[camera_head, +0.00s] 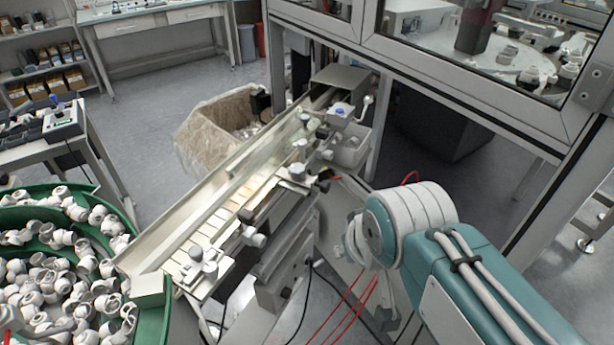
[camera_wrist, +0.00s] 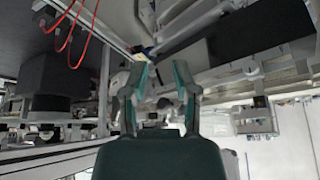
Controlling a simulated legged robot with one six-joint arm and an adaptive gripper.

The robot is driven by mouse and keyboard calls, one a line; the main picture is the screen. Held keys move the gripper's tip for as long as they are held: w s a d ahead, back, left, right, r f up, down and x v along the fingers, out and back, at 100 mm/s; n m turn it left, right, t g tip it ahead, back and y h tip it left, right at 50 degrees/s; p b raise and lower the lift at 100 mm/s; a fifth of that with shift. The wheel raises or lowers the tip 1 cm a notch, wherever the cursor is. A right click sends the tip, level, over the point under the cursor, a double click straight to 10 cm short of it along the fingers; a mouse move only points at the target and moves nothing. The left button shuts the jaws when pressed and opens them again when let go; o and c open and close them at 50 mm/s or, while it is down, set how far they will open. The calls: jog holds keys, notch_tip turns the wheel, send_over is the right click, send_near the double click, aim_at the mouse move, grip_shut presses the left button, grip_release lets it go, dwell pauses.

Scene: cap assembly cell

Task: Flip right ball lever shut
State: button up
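A small lever with a pale ball end (camera_head: 367,101) stands up at the far end of the long metal chute (camera_head: 190,215), beside a block with a blue top (camera_head: 341,108). I cannot tell for sure whether it is the right ball lever, or whether it is shut. My gripper (camera_wrist: 160,68) shows in the wrist view with its two teal-edged fingers apart and nothing between them. No contact with a lever shows.
Several knobs and clamps line the chute's right side, including a round knob (camera_head: 254,239). A green bowl of white caps (camera_head: 60,260) is at left. A framed machine enclosure (camera_head: 470,90) stands at right. Red hoses (camera_head: 352,308) hang below the chute.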

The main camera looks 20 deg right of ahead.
jog(key=w+r+m, duration=0.1)
jog(key=w+m, duration=0.1)
jog(key=w+r+m+y, duration=0.1)
jog(key=w+m, duration=0.1)
jog(key=w, duration=0.1)
jog(key=w+d+r+m, duration=0.1)
jog(key=w, duration=0.2)
jog(key=shift+d+r+m+t, duration=0.1)
jog(key=shift+r+m+t, duration=0.1)
jog(key=shift+m+t, duration=0.15)
grip_shut()
jog(key=w+d+r+m+t, duration=0.2)
jog(key=w+d+m, duration=0.7)
jog(key=w+d, duration=0.1)
jog(key=w+d+r+m+t, duration=0.1)
jog(key=w+d+m+t, duration=0.2)
jog(key=w+d+m, duration=0.5)
jog(key=w+d, duration=0.2)
jog(key=w, duration=0.1)
jog(key=shift+d+r+m, duration=0.25)
jog(key=shift+r+m, duration=0.1)
jog(key=shift+r, duration=0.05)
jog(key=shift+w+a, duration=0.1)
jog(key=x, duration=0.9)
jog(key=shift+w+f, duration=0.25)
jog(key=shift+f, duration=0.1)
